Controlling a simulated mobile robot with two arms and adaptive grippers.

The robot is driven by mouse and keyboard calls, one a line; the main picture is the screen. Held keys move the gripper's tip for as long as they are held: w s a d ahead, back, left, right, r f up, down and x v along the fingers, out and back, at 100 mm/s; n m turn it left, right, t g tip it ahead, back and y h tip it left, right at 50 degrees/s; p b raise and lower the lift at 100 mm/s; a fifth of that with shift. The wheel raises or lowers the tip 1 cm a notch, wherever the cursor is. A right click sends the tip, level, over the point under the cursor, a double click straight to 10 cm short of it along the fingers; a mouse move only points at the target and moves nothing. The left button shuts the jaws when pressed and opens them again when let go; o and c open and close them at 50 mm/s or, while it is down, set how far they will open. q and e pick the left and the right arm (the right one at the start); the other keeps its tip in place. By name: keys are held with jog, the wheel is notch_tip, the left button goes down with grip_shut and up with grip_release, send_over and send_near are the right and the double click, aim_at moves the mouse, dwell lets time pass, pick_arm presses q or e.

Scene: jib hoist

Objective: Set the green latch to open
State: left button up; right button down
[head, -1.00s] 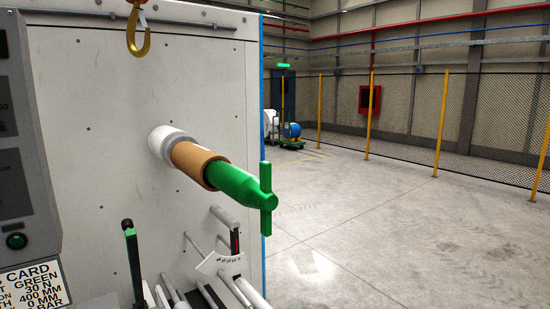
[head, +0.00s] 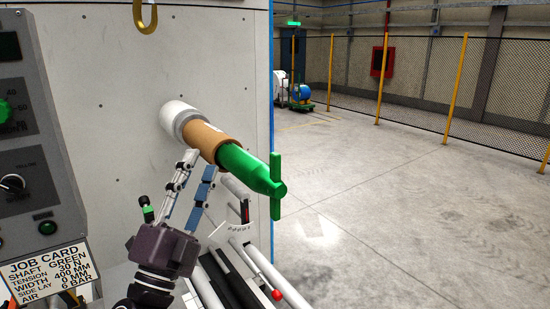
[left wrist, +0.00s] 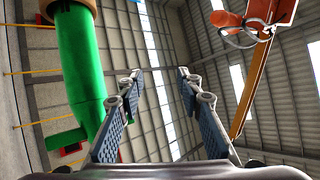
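The green latch (head: 276,187) is a flat bar on the free end of a green shaft (head: 244,165). In the head view the bar stands upright, across the shaft's axis. In the left wrist view the latch (left wrist: 66,139) shows at lower left, below the green shaft (left wrist: 80,65). My left gripper (head: 201,164) points up, below and left of the green shaft, near the brown core in the picture. Its two fingers are apart with nothing between them, as the left wrist view (left wrist: 160,75) also shows. Contact with the core cannot be told. My right gripper is out of view.
A brown core (head: 203,140) and white collar (head: 181,117) join the shaft to the machine wall (head: 90,60). A control panel with a job card (head: 50,272) stands left. White rollers (head: 262,262) lie below. A gold hook (head: 146,18) hangs above. Floor at right is clear.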

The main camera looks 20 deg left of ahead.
pick_arm(q)
jog(key=s+d+r+m+g+h, duration=0.25)
jog(key=d+r+m+h, duration=0.45)
jog(key=m+h, duration=0.65)
jog(key=m+g+y, duration=0.3)
jog(key=m+g, duration=0.6)
jog(key=m, duration=0.6)
send_near(272, 163)
jog(key=x, duration=0.3)
jog(key=p+x, duration=0.3)
jog(key=x, duration=0.3)
jog(key=shift+w+d+r+p, duration=0.15)
jog(key=shift+w+d+p, duration=0.05)
jog(key=shift+w+p, duration=0.15)
jog(key=shift+w+d, duration=0.35)
jog(key=shift+w, duration=0.05)
grip_shut()
